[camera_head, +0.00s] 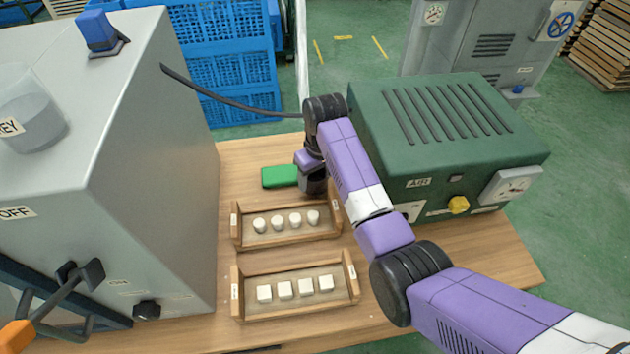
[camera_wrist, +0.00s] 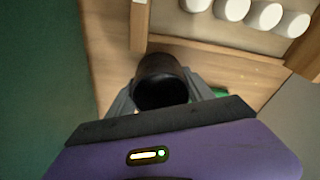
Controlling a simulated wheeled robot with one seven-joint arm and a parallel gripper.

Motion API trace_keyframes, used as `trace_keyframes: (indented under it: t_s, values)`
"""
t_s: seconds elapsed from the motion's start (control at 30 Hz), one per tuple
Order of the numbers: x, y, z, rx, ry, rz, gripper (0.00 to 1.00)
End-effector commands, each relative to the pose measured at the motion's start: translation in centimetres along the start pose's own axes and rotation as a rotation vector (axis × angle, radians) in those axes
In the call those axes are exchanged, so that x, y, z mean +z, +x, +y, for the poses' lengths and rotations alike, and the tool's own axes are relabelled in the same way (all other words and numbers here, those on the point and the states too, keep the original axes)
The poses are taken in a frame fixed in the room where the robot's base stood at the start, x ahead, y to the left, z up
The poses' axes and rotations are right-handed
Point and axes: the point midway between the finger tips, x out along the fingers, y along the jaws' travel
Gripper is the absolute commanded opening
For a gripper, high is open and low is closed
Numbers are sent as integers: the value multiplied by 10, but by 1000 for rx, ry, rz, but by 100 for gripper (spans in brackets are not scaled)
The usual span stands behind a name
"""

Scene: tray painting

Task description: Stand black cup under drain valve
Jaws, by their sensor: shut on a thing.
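A black cup (camera_wrist: 160,70) sits between the two grey fingers of my gripper (camera_wrist: 162,88) in the wrist view, and the fingers are shut on it. In the head view my gripper (camera_head: 312,184) is over the back of the wooden table, behind the tray of round white pieces; the cup is hard to tell from the dark gripper there. I cannot tell whether the cup touches the table. A black knob (camera_head: 147,310) is low on the grey cabinet (camera_head: 170,150); I cannot tell whether it is the drain valve.
A wooden tray (camera_head: 236,226) holds several round white pieces, and a nearer tray (camera_head: 237,290) holds several square ones. A green block (camera_head: 279,176) lies left of my gripper. A green machine (camera_head: 440,130) stands to the right. Bare table (camera_head: 240,150) shows behind the block.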

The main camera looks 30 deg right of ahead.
Motion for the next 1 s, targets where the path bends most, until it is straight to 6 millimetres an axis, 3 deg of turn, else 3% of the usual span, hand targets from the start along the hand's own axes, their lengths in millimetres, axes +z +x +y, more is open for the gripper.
trace_keyframes:
  t_s: [0.17,0.57,0.6,0.67,0.7,1.0]
  values:
    - [3,18,0,0,0,0,20]
    - [3,23,0,0,0,1,20]
    - [3,23,0,0,0,2,66]
    - [3,22,0,0,0,1,78]
    - [3,23,0,0,0,1,82]
    - [3,22,0,0,0,1,82]
